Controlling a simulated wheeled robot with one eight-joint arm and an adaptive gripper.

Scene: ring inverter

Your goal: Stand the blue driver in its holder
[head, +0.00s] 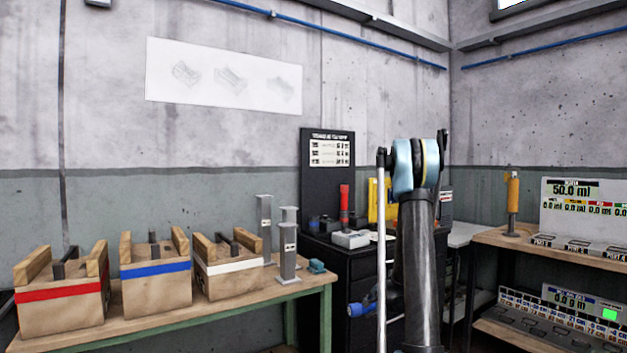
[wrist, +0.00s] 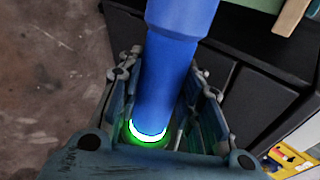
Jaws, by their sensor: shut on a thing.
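My gripper (wrist: 172,85) is shut on the blue driver (wrist: 172,65); its fingers lie on both sides of the thick blue handle. A white and green glowing ring circles the handle near the palm. In the head view a blue end of the driver (head: 357,310) shows low beside the black cabinet, left of my arm; my arm hides most of the gripper there. On the cabinet top a red driver (head: 344,203) stands upright near small dark and bluish blocks (head: 320,224). I cannot tell which is the blue driver's holder.
The black cabinet (head: 335,272) stands in the middle, with a grey box (head: 350,239) on top. A wooden bench (head: 235,312) with banded wooden blocks is at left. A shelf (head: 560,250) at right bears a yellow-orange driver (head: 513,195) and display panels.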

